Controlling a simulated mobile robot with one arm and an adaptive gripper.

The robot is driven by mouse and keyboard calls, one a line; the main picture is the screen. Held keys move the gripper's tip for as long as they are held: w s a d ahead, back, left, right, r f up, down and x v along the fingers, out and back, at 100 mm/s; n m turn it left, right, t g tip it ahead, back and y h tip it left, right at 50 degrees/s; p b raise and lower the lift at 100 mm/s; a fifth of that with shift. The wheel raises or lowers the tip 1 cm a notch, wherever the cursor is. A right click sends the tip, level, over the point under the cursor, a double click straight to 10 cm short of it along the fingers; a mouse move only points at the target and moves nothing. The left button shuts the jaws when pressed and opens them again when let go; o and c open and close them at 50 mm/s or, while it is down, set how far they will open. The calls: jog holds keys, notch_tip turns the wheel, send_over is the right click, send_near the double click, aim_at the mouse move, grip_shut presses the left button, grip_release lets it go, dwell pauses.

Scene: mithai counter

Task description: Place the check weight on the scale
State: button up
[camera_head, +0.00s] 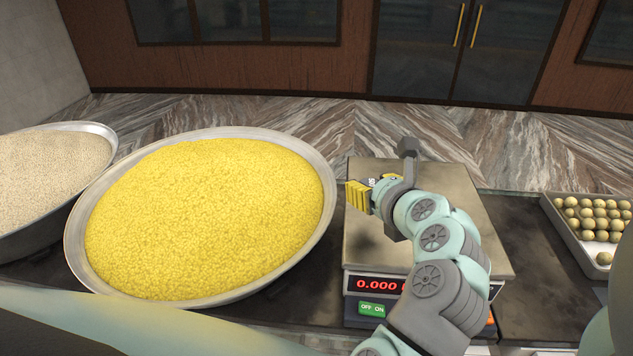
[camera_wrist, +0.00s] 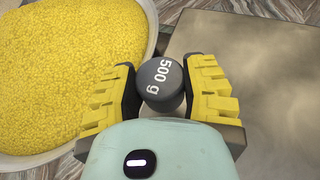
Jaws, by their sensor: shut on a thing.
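The check weight is a dark grey cylinder marked "500 g" (camera_wrist: 162,82), held between the yellow padded fingers of my gripper (camera_wrist: 163,88) in the wrist view. In the head view my gripper (camera_head: 374,192) is over the left part of the scale, and only a small part of the weight shows between the fingers. The scale has a flat metal plate (camera_head: 488,238) and a red display (camera_head: 378,285) starting with 0.000; my arm covers the rest of the reading. The plate also fills the right of the wrist view (camera_wrist: 280,85). The weight's underside is hidden.
A large metal pan of yellow grains (camera_head: 205,215) stands close to the scale's left. A pan of pale grains (camera_head: 50,165) is farther left. A tray (camera_head: 575,243) of round sweets (camera_head: 600,217) is at the right. Dark counter lies between scale and tray.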

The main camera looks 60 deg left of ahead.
jog(key=w, duration=0.3)
jog(key=w+d, duration=0.1)
jog(key=w, duration=0.2)
jog(key=w+p, duration=0.1)
jog(key=w, duration=0.3)
jog(key=shift+d+f, duration=0.3)
jog(key=shift+d, duration=0.1)
jog(key=shift+w+d+f+p, duration=0.15)
jog(key=shift+w+p, duration=0.15)
jog(key=shift+w, duration=0.65)
jog(key=shift+w+f, duration=0.1)
jog(key=shift+f, duration=0.05)
notch_tip(320, 180, down, 2)
jog(key=p, duration=0.2)
jog(key=shift+f+p, duration=0.1)
jog(key=shift+p, duration=0.25)
jog(key=shift+f, duration=0.6)
jog(key=shift+f, duration=0.1)
jog(key=o, duration=1.2)
jog(key=shift+f, duration=0.1)
jog(key=shift+o, duration=0.2)
